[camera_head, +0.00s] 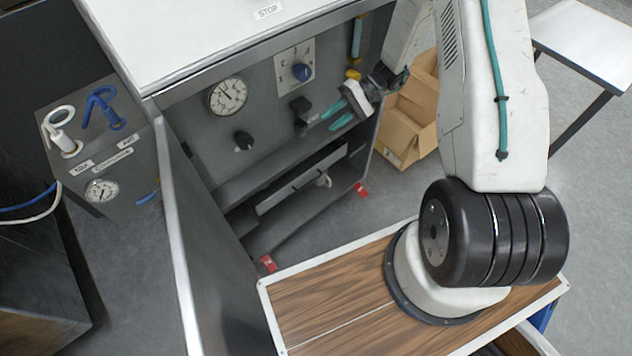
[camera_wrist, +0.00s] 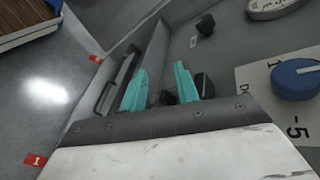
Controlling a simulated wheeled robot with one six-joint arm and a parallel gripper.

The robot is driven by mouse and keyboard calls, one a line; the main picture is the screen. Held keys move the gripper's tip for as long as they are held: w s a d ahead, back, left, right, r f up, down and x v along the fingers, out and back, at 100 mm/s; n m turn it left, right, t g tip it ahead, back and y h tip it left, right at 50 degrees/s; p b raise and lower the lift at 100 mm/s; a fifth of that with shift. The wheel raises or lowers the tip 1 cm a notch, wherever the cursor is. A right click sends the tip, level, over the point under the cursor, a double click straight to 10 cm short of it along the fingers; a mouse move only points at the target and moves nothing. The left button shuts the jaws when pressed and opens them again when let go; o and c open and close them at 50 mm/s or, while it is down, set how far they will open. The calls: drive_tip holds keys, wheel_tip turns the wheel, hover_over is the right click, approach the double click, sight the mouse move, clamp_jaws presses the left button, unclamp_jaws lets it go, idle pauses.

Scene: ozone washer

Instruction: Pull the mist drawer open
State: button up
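The mist drawer (camera_head: 290,192) appears to be the long grey front low in the open grey cabinet, with a small handle (camera_head: 323,180) toward its right end. A dark gap shows along its upper edge; I cannot tell how far out it sits. In the wrist view the drawer front (camera_wrist: 122,82) is left of the fingers, with its handle (camera_wrist: 104,99) on the outer side. My gripper (camera_head: 337,114) has teal fingers and is in front of the cabinet panel, above the drawer and apart from its handle. In the wrist view my gripper (camera_wrist: 160,68) is open and empty.
The panel carries a gauge (camera_head: 228,97), a blue knob (camera_head: 301,72) and black knobs (camera_head: 243,141). The open cabinet door (camera_head: 178,230) stands at left. A cardboard box (camera_head: 405,130) stands right of the cabinet. Red floor markers (camera_head: 267,263) lie before it. Floor below the drawer is clear.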

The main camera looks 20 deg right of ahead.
wheel_tip(320, 180, down, 31)
drive_tip(key=s+d+m+t+y, duration=0.15)
drive_tip(key=m+t, duration=0.25)
drive_tip(key=t, duration=0.5)
drive_tip(key=r+x, duration=0.1)
drive_tip(key=x, duration=0.6)
drive_tip(key=shift+s+a+f, duration=0.25)
drive_tip(key=shift+a+f, duration=0.05)
drive_tip(key=shift+a, duration=0.05)
clamp_jaws()
